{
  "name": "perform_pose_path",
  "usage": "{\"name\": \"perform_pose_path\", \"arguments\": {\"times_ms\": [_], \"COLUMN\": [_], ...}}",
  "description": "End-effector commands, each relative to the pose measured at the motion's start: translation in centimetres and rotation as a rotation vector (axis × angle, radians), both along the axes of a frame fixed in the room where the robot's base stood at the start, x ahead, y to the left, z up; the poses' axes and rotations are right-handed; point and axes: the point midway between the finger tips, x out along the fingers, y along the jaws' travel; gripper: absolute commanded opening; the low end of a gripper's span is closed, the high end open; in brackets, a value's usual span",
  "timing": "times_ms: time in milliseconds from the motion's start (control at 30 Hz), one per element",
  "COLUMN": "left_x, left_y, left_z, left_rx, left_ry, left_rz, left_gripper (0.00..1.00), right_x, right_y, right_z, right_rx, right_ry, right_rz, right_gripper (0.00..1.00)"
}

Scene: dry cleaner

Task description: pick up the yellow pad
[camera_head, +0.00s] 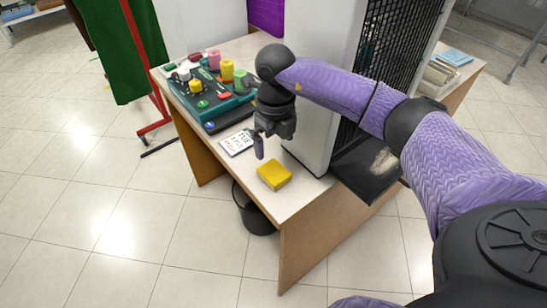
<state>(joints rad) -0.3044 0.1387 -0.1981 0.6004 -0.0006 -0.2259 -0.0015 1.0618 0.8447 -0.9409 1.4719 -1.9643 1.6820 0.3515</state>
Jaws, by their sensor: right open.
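The yellow pad (274,175) lies flat on the wooden desk (300,194), near its front corner. My right gripper (259,150) points down above the desk, a little behind and to the left of the pad in the picture. It is open and empty, with the nearer finger showing best. It appears apart from the pad. My left gripper is not in view.
A white card with writing (236,143) lies by my gripper. A teal tray (205,119) with spools stands behind. A tall white cabinet (318,100) stands right of the pad. A dark bin (254,216) is below. A red rack (140,60) stands left.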

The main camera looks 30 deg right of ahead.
Motion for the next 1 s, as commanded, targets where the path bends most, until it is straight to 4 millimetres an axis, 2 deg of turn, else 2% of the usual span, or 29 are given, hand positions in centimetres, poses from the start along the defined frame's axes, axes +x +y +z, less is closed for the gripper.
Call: {"name": "perform_pose_path", "arguments": {"times_ms": [133, 300, 500, 567, 733, 767, 1000], "left_x": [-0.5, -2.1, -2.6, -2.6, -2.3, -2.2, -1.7], "left_y": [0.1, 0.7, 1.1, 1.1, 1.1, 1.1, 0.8], "left_z": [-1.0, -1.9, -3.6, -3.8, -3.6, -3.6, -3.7], "left_rx": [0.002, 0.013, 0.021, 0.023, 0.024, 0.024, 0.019], "left_ry": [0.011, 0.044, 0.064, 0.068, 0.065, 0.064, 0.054], "left_rz": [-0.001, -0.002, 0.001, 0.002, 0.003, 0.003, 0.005], "left_gripper": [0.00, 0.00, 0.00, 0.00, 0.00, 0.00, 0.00], "right_x": [0.0, 0.0, 0.0, 0.0, 0.0, 0.0, 0.0], "right_y": [-0.1, -0.1, 0.1, 0.1, 0.1, 0.1, 0.1], "right_z": [-2.3, -5.5, -9.4, -10.1, -9.8, -9.8, -9.8], "right_rx": [-0.010, -0.008, -0.006, -0.005, -0.005, -0.004, -0.004], "right_ry": [0.004, 0.004, 0.005, 0.004, 0.000, 0.000, 0.000], "right_rz": [0.000, 0.001, 0.000, 0.000, 0.000, 0.000, 0.000], "right_gripper": [1.00, 1.00, 1.00, 1.00, 1.00, 0.98, 0.47]}}
